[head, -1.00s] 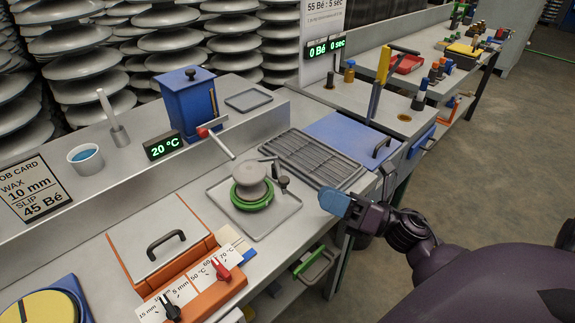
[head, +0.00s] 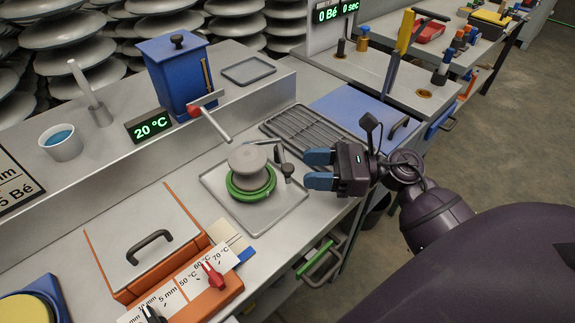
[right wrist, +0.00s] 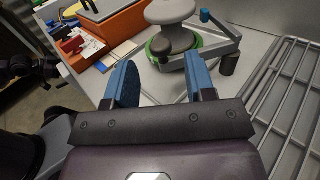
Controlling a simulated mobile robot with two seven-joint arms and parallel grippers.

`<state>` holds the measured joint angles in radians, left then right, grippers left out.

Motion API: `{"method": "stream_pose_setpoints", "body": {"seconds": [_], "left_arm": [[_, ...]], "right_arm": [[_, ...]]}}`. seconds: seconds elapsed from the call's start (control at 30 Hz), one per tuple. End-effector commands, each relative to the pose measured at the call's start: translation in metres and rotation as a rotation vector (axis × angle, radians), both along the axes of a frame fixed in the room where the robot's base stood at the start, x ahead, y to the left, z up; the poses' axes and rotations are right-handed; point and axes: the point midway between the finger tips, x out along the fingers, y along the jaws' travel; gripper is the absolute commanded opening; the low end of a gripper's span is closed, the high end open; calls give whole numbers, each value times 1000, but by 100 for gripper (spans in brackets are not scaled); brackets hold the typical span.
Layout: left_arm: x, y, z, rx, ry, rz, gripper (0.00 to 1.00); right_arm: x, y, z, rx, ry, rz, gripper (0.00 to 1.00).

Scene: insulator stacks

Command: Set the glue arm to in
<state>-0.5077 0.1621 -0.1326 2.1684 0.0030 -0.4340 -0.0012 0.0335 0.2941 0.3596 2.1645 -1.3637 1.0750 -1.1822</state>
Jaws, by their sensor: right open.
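A grey insulator piece (head: 249,158) sits on a green ring (head: 251,187) on the square tray; it also shows in the right wrist view (right wrist: 172,12). A thin grey arm (head: 279,154) with a dark knob (head: 288,170) stands at the piece's right side. I take this to be the glue arm. My right gripper (head: 319,169) is open and empty, right of the arm, fingers pointing left. My left gripper is out of view.
A blue tank (head: 172,78) with a red-knobbed lever (head: 215,125) stands behind the tray (head: 268,222). A slatted grey rack (head: 297,128) lies behind my right gripper. An orange box (head: 190,238) with knobs is at front left. The floor at right is clear.

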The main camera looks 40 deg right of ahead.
Motion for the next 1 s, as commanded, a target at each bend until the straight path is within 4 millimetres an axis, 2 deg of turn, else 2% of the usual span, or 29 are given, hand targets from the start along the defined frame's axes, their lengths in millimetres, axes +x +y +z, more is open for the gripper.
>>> {"method": "stream_pose_setpoints", "body": {"seconds": [0.1,0.3,0.73,0.77,1.0], "left_arm": [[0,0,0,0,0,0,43],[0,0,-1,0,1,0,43],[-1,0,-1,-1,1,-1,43],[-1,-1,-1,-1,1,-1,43],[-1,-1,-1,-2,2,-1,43]], "right_arm": [[13,16,1,3,-3,0,50],[26,35,0,2,-1,0,50],[31,41,0,1,0,-1,50],[31,41,0,1,0,-1,48],[31,41,0,1,1,-1,12]]}}
